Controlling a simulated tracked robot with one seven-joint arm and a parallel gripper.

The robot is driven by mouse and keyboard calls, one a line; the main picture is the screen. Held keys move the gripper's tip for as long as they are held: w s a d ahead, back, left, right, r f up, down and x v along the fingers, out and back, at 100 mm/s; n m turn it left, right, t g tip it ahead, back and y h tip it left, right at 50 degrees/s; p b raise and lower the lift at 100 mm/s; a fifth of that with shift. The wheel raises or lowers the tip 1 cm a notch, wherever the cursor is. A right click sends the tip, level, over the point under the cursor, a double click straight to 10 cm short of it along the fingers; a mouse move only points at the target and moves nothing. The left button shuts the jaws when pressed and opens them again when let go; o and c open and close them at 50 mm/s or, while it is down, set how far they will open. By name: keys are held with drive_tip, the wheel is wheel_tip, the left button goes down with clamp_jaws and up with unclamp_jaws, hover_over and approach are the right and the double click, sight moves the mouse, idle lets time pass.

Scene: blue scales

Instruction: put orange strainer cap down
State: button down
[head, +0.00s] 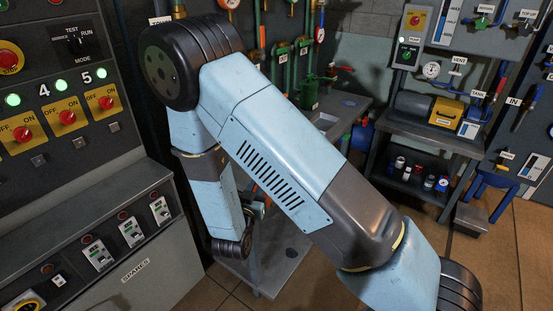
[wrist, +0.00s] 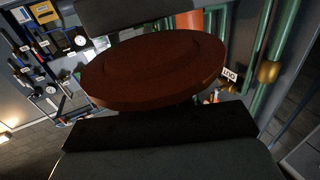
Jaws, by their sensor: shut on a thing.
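The orange strainer cap (wrist: 150,65) shows in the wrist view as a dark reddish-brown round disc with a raised, stepped face. My gripper (wrist: 150,78) is shut on it, with one dark finger at the top of the view and the other along the bottom. The disc is tilted in the picture and held off any surface that I can see. In the head view my arm covers the gripper's area, and I cannot make out the cap there.
A grey bench (head: 277,275) with green pipes (head: 284,75) and a green valve (head: 310,92) stands behind my arm. A control panel (head: 60,90) with switches is close on the left. A shelf unit (head: 425,135) with a yellow box (head: 445,112) stands at the right.

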drive_tip(key=x, duration=0.8)
drive_tip(key=shift+w+a, duration=0.2)
drive_tip(key=shift+a, duration=0.05)
drive_tip(key=shift+x, duration=1.95)
drive_tip(key=shift+w+f, duration=0.1)
drive_tip(key=shift+f, duration=0.25)
drive_tip(key=c, duration=1)
unclamp_jaws()
drive_tip(key=shift+f, duration=0.1)
